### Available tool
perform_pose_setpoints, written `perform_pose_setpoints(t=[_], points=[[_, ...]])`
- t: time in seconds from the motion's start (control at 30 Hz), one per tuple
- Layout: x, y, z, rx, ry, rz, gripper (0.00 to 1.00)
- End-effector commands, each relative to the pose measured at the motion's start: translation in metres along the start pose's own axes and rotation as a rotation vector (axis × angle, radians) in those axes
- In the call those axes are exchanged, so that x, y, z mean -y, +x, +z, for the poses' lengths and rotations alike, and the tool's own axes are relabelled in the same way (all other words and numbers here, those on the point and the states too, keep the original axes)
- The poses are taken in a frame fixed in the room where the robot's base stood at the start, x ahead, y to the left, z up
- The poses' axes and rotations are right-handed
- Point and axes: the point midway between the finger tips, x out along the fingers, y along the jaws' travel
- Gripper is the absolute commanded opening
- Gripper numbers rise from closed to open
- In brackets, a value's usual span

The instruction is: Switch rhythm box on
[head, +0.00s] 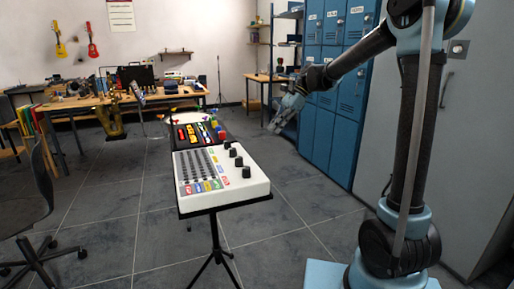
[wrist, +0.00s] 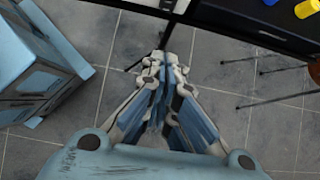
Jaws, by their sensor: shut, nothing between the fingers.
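The rhythm box (head: 222,172) is a white slab on a black stand in the middle of the head view. It has a dark grid of pads at left, several black knobs at right and coloured buttons along the front edge. Whether it is on cannot be told. My gripper (head: 277,127) is in the air to the right of and beyond the box, apart from it. In the wrist view my gripper (wrist: 163,118) has its blue fingers together, with nothing between them and the grey tiled floor below.
Behind the box is a black tray (head: 176,136) with coloured pieces. Blue lockers (head: 352,88) stand at right, a cluttered wooden table (head: 75,102) at back left and a dark chair (head: 30,200) at left. Floor around the stand is mostly clear.

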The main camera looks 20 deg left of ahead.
Motion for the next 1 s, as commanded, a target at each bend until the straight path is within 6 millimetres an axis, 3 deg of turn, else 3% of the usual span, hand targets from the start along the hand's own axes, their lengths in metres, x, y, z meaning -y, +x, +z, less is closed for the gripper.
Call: perform_pose_setpoints(t=[0.23,0.7,1.0], points=[[0.000,0.019,0.000,0.000,-0.001,0.001,0.00],[0.000,0.101,0.000,0.000,-0.001,0.001,0.00],[0.000,0.124,0.024,0.000,-0.001,0.000,0.00]])
